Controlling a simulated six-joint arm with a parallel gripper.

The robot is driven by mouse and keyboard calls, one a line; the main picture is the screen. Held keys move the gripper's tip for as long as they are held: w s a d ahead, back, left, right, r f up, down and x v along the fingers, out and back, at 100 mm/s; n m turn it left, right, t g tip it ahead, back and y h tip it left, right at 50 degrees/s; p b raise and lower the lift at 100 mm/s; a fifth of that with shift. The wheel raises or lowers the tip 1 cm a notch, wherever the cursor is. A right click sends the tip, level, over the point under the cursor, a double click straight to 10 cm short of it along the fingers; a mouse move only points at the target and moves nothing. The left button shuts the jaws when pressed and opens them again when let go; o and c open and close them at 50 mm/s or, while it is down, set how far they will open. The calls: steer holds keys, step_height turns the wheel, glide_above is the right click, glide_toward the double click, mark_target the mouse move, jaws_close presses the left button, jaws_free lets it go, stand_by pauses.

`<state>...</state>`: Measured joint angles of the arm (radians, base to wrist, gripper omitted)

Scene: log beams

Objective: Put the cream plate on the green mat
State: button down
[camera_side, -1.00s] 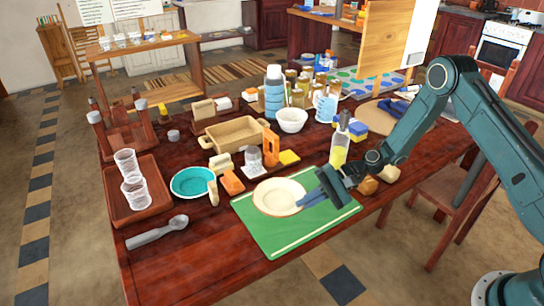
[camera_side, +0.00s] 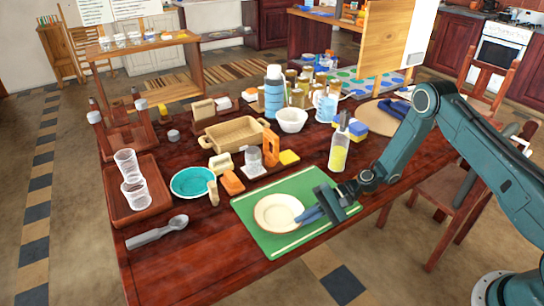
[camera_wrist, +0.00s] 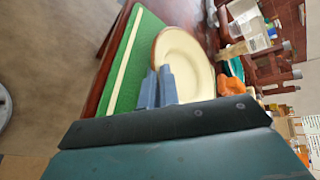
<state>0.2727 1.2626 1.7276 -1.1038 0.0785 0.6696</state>
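The cream plate (camera_side: 279,213) is round with a thin brown rim. In the side view it appears over the middle of the green mat (camera_side: 312,184), at or just above its surface; the exact contact is hard to see. My gripper (camera_side: 312,214) is at the plate's right edge, with its blue fingers close together on the rim. In the wrist view the fingers (camera_wrist: 158,86) meet the near rim of the plate (camera_wrist: 188,62). The green mat (camera_wrist: 145,38) with its pale stripe shows beyond and to the left.
A tray with clear cups (camera_side: 150,206) is at far left. The table's front edge is close.

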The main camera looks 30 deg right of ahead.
steer(key=shift+f, duration=0.15)
steer(key=c, duration=1.9)
jaws_free()
steer(key=shift+c, duration=0.2)
steer(key=shift+d, duration=0.15)
steer(key=v, duration=1.1)
steer(key=shift+s+d+r, duration=0.15)
steer(key=shift+d+r, duration=0.1)
steer(key=shift+r, duration=0.1)
